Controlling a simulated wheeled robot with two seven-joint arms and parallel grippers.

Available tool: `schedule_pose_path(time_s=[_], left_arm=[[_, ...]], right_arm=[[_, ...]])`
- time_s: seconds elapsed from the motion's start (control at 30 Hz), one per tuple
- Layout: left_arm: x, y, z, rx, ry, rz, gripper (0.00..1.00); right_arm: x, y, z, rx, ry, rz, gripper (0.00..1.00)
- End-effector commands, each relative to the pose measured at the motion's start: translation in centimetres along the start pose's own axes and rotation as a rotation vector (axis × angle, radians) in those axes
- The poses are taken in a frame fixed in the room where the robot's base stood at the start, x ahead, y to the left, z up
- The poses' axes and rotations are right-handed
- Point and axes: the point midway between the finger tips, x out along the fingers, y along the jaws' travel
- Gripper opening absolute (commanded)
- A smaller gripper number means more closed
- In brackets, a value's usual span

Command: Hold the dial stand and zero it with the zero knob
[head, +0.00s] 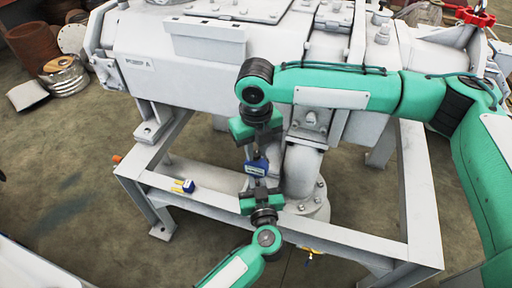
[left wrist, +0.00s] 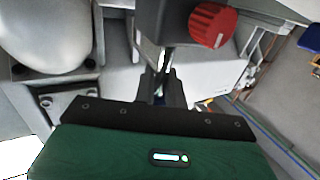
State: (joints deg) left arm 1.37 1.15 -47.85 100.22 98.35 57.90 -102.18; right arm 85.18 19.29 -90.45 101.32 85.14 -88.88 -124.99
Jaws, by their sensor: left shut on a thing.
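The dial stand shows in the head view as a small blue and white body (head: 257,167) between my two grippers, above the frame's front beam. In the left wrist view a dark grey housing (left wrist: 178,18) with a red ribbed knob (left wrist: 213,25) on its side is close at the top. My left gripper (head: 261,184) comes up from below and is shut on the stand's thin post; its fingers (left wrist: 163,88) show in the left wrist view. My right gripper (head: 256,143) points down just above the blue body. Its fingertips are partly hidden, so I cannot tell whether they touch it.
A large white machine (head: 180,65) on a white steel frame (head: 334,239) fills the middle. A white flanged pipe (head: 303,170) stands just right of my grippers. Rusty drums (head: 32,45) stand at the back left.

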Motion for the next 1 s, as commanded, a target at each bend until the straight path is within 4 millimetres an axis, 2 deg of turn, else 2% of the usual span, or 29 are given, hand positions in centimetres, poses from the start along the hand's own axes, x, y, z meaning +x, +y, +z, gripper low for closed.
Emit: schedule_pose_path(time_s=[0.27, 0.63, 1.0], left_arm=[[-0.01, 0.01, 0.0, 0.0, 0.0, 0.0, 0.0], [-0.01, 0.01, -0.01, 0.0, 0.0, 0.0, 0.0], [0.0, 0.01, 0.0, 0.0, 0.0, 0.0, 0.0]], right_arm=[[0.04, 0.03, -0.01, 0.045, 0.001, 0.001, 0.0], [0.01, 0.03, -0.02, 0.325, 0.001, 0.0, 0.0], [-0.05, 0.0, 0.01, 0.35, -0.001, 0.0, 0.0]])
